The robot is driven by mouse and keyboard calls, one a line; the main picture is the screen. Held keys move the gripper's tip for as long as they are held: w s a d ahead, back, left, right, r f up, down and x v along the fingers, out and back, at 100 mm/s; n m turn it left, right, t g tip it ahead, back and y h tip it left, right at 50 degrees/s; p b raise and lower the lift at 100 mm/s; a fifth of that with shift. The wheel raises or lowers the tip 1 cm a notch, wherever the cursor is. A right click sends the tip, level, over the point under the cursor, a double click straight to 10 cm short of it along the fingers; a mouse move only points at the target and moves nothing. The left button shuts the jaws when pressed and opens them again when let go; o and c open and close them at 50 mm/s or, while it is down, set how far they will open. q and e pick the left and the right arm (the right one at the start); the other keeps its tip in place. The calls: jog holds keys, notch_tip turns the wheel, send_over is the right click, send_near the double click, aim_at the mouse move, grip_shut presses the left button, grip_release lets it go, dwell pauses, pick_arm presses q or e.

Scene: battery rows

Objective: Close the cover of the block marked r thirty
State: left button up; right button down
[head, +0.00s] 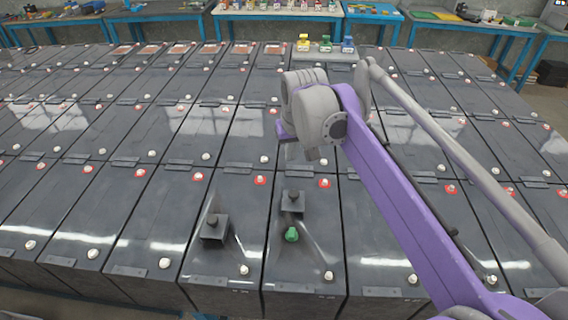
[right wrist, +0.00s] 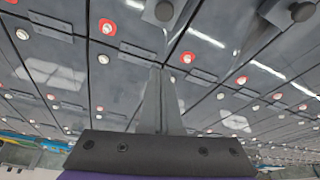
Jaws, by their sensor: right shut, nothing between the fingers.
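The dark battery blocks stand in rows; small marks on the front faces of two near blocks are too small to read, so I cannot tell which is r thirty. On the near left block (head: 197,262) is a black square piece with a knob (head: 213,229). On the block to its right (head: 283,270) is a similar black piece (head: 292,202) with a green knob (head: 291,235) in front of it. I cannot tell which part is a cover. My right gripper (head: 312,154) is above and behind these pieces, shut and empty; its closed fingers (right wrist: 160,98) show in the right wrist view. My left gripper is not visible.
White and red-ringed terminals (head: 260,181) stud the block tops. Blue-legged benches (head: 275,12) line the far side. My right arm covers part of the right-hand blocks.

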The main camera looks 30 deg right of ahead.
aim_at(293, 200)
jog(key=x, duration=0.9)
jog(key=shift+s+f, duration=0.2)
jog(key=shift+f, duration=0.1)
jog(key=s, duration=0.3)
jog(key=shift+s+a, duration=0.1)
jog(key=shift+a, duration=0.25)
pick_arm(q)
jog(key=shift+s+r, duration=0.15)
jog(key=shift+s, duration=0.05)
pick_arm(e)
jog(key=shift+s+a, duration=0.1)
jog(key=shift+s, duration=0.25)
